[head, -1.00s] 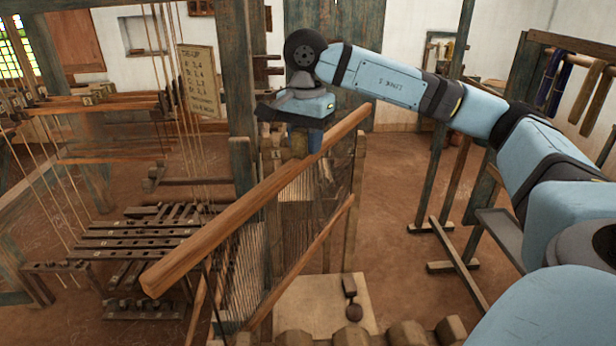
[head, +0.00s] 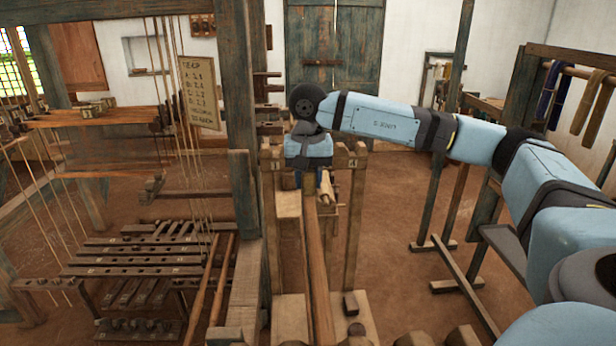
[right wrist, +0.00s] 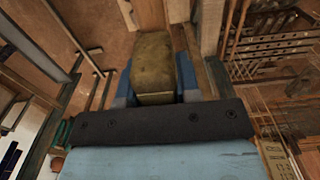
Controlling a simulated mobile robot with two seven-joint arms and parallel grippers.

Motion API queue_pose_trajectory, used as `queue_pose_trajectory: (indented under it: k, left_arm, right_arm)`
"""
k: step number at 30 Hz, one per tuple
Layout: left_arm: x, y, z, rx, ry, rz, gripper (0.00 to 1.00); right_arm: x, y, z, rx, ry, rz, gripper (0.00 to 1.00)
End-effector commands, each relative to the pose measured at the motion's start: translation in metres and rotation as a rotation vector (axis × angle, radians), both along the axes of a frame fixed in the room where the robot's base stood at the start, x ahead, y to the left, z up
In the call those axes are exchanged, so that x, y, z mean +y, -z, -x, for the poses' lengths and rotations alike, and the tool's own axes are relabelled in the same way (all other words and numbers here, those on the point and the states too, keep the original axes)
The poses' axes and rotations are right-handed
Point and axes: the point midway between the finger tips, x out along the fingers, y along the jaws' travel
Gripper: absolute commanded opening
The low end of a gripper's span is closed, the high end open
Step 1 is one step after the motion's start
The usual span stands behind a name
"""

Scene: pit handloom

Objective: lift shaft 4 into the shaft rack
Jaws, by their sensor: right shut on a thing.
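The shaft (head: 316,262) I hold is a long wooden bar, seen nearly end-on and running toward the camera. My right gripper (head: 311,186) is shut on its far end, at an olive block (right wrist: 153,65) that sits between my blue fingers in the right wrist view. The shaft rack (head: 352,205) has notched wooden posts marked 1 and 4. My gripper is between these posts, and the bar extends in front of them. I cannot tell whether the bar touches the rack. The number on the held shaft is not readable. My left gripper is not in view.
Other shafts (head: 90,116) hang in the loom at left, above several numbered treadles (head: 130,252). A thick loom post (head: 240,120) stands close left of the rack. A stand with hanging cloth (head: 575,95) is at right.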

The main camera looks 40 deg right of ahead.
Motion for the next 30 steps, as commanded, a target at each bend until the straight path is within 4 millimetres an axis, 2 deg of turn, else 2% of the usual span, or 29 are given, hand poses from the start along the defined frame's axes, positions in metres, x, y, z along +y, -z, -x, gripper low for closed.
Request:
queue_pose_trajectory:
  k: [6,15,30]
  left_arm:
    - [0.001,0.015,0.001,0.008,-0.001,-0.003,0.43]
    - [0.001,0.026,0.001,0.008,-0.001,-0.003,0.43]
    - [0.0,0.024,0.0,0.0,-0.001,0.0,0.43]
  right_arm:
    - [0.0,0.016,0.0,-0.001,0.001,0.0,0.0]
    - [0.0,0.036,0.0,-0.002,0.001,-0.001,0.0]
    - [0.0,0.042,0.0,-0.001,0.001,0.0,0.0]
